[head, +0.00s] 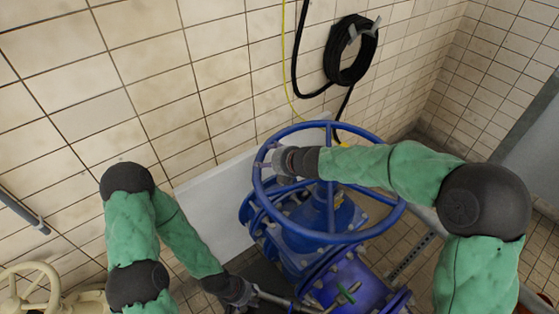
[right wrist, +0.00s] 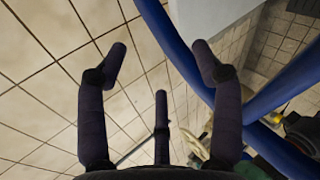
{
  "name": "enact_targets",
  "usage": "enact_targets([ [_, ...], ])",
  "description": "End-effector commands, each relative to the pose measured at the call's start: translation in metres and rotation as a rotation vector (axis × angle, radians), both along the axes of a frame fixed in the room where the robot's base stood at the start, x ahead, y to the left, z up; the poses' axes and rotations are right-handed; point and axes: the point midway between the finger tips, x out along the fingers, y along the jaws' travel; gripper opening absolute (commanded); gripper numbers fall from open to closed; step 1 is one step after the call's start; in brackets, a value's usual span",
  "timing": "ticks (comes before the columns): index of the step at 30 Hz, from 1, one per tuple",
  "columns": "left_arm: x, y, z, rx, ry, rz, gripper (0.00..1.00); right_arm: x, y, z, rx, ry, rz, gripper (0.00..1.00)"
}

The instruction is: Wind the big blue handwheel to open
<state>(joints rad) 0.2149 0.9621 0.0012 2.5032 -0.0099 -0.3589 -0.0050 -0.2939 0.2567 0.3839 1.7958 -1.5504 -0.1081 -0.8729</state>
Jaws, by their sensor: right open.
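The big blue handwheel (head: 345,238) sits on top of a blue valve (head: 300,240) in the middle of the head view. My right gripper (head: 265,160) is at the left part of the handwheel's rim, its arm reaching across the wheel from the right. In the right wrist view my right gripper (right wrist: 160,50) is open with its fingers spread. The blue rim (right wrist: 178,50) passes close to the right-hand finger; I cannot tell if they touch. My left gripper (head: 255,297) is low, beside the valve body and below the wheel; its fingers are too small and dark to read.
A tiled wall (head: 150,75) stands close behind. A black coiled hose (head: 350,72) hangs on it, above the wheel. A cream handwheel (head: 25,290) is at the lower left. A blue flanged pipe (head: 355,285) with a green-handled part runs below the wheel.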

Motion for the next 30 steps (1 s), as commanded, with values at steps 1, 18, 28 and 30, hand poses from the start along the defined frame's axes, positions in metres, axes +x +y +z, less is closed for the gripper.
enact_targets([
  [1,0.000,0.000,0.000,0.000,0.000,0.000,0.40,-0.005,-0.004,0.005,0.000,0.000,0.000,0.67],
  [18,0.000,0.000,0.000,0.000,0.000,0.000,0.40,-0.035,-0.028,0.033,0.000,0.000,0.004,0.67],
  [28,0.000,-0.002,0.000,0.003,0.000,-0.001,0.37,-0.035,-0.029,0.035,0.000,0.000,0.004,0.67],
  [30,0.000,0.000,0.000,0.000,0.000,0.000,0.17,-0.035,-0.029,0.035,0.000,0.000,0.004,0.67],
])
